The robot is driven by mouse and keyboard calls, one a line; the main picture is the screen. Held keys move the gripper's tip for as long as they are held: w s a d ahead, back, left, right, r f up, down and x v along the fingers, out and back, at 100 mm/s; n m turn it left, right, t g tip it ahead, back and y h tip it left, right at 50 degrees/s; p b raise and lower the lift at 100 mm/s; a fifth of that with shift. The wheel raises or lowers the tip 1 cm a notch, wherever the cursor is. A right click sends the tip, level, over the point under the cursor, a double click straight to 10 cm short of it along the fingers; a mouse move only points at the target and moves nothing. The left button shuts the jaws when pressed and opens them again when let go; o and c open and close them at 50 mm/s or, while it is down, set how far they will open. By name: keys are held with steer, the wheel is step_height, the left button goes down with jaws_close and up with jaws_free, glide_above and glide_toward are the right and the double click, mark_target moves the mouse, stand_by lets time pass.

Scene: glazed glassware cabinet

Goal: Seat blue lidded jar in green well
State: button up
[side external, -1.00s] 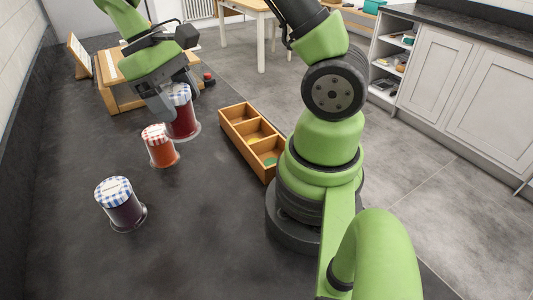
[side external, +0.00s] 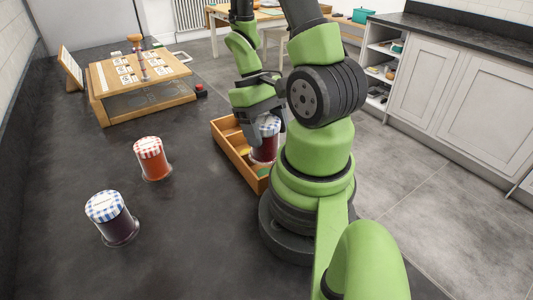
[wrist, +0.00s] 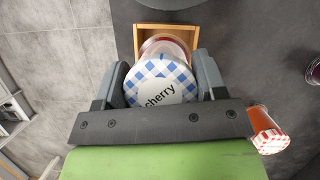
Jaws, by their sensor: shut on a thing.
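My gripper (side external: 267,130) is shut on a jar (side external: 264,150) with a blue-and-white checked lid and dark red contents. In the wrist view the lid (wrist: 160,72) reads "cherry" and sits between the two fingers. The jar is upright over the near part of the wooden box (side external: 228,143). A bit of the green well (side external: 262,172) shows at the box's near end, beside the jar's base. The jar and my gripper hide much of the box, and I cannot tell whether the base is inside a well or above it.
A red-checked jar (side external: 152,158) and another blue-checked jar (side external: 112,218) with dark contents stand on the dark counter to the left. A wooden board with cards (side external: 140,78) and a red button (side external: 200,88) are at the back. The counter between is clear.

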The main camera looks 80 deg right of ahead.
mark_target(267, 150)
steer(key=shift+f, duration=2.7)
steer(key=o, duration=1.2)
steer(key=shift+f, duration=0.1)
steer(key=shift+c, duration=0.2)
steer(key=v, duration=1.1)
steer(key=w+a+r+n+t, duration=0.1)
steer(key=a+r+n+t, duration=0.2)
steer(key=a+r+t, duration=0.7)
steer(key=shift+w+a+r+t+h, duration=0.15)
steer(key=shift+a+r+t+h, duration=0.2)
steer(key=shift+a+r, duration=2.55)
